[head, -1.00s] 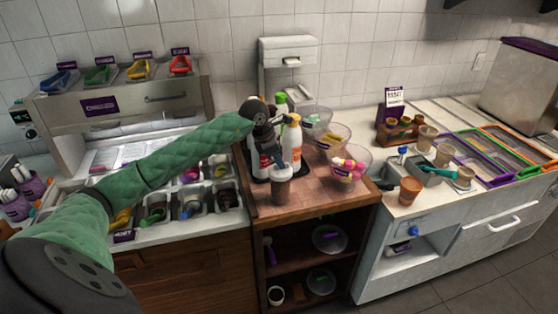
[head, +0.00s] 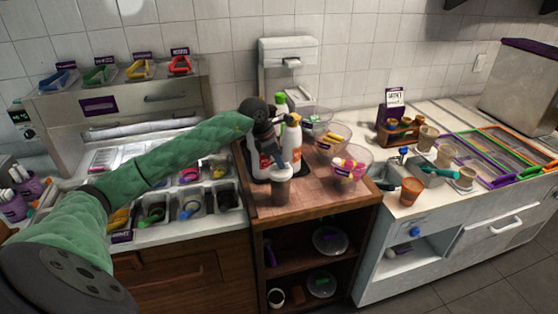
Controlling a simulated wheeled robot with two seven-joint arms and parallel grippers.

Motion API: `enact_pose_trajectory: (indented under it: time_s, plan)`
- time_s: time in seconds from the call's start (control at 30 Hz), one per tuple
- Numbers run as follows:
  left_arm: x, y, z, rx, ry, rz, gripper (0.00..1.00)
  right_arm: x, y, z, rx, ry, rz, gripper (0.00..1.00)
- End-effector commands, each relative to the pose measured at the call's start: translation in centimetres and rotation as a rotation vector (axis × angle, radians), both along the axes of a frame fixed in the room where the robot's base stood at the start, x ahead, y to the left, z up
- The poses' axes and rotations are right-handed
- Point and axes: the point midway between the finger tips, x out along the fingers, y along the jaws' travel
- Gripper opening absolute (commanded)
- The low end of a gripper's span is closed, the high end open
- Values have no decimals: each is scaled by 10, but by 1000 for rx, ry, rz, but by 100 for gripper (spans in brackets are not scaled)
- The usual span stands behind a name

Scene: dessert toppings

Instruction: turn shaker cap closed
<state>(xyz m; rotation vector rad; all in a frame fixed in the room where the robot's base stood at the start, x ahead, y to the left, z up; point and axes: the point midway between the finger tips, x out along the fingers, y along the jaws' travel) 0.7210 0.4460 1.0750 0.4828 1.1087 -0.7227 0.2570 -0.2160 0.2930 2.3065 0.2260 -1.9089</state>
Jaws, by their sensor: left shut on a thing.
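The shaker (head: 281,190) stands upright on the wooden counter near its front edge. It has a dark brownish body and a pale cap (head: 277,173) on top. My left gripper (head: 277,165) reaches down onto the cap from above and is shut on it. The gripper and wrist hide part of the cap, so I cannot tell how far it is turned. My right gripper is not in view.
Bottles (head: 292,138) stand just behind my gripper. Clear bowls (head: 350,163) with colourful items stand to the right on the wooden counter (head: 320,192). Topping bins (head: 190,203) lie to the left. A brown cup (head: 411,191) stands on the white counter.

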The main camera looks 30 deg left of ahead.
Motion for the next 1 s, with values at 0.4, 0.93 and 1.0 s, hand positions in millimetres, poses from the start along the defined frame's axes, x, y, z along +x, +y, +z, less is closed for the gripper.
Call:
enact_pose_trajectory:
  time_s: [0.4, 0.93, 1.0]
  plan:
    - [0, 0, 0, -1, -1, 0, 0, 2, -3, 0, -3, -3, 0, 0]
    - [0, 0, 0, 0, 0, 0, 33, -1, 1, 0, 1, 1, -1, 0]
    - [0, 0, 0, 0, 0, 0, 33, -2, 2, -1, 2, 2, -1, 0]
